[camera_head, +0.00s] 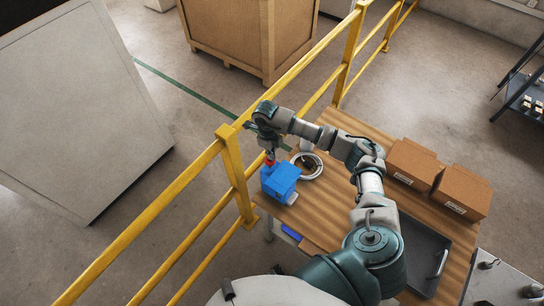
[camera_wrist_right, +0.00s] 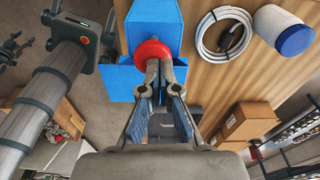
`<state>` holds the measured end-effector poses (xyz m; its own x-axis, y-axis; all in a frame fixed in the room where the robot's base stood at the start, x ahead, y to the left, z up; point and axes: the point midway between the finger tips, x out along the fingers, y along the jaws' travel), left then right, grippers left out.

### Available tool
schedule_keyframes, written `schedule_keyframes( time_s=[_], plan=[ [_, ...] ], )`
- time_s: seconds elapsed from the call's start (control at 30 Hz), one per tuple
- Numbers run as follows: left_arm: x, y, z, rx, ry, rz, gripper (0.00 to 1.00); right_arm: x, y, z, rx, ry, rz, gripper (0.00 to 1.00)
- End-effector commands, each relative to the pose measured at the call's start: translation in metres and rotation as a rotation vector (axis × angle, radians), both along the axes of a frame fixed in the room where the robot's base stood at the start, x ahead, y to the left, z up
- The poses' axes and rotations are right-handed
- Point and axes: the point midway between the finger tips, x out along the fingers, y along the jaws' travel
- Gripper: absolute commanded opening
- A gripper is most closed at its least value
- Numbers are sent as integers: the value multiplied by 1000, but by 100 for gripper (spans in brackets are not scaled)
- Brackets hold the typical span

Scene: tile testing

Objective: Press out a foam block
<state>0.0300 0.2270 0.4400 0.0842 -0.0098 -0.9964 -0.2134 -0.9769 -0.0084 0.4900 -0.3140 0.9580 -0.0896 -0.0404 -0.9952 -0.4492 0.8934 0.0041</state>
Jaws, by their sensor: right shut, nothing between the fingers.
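A blue block-shaped device (camera_head: 279,181) stands at the left end of the wooden table, below the end of my right arm. A round red piece (camera_head: 270,162) shows above it. In the right wrist view, the blue device (camera_wrist_right: 150,22) lies beyond the red disc (camera_wrist_right: 151,54). My right gripper (camera_wrist_right: 159,66) is shut and empty, with its fingertips overlapping the red disc in that view. Whether they touch or press it I cannot tell. No separate foam block can be made out. My left gripper is not in view.
The wooden table (camera_head: 322,210) carries a coiled white cable (camera_head: 308,166), two cardboard boxes (camera_head: 413,164) (camera_head: 463,192) and a dark tray (camera_head: 425,262). A white and blue jar (camera_wrist_right: 284,30) shows near the cable (camera_wrist_right: 224,34). A yellow railing (camera_head: 233,165) runs along the table's left side.

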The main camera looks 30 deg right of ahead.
Motion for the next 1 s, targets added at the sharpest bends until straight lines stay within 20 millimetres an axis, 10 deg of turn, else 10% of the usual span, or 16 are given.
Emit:
schedule_keyframes(
  time_s=[0.23,1.0],
  plan=[
    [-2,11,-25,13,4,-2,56,0,2,-35,1,3,3,0],
    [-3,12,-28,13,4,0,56,26,14,-19,2,0,3,0]
  ],
)
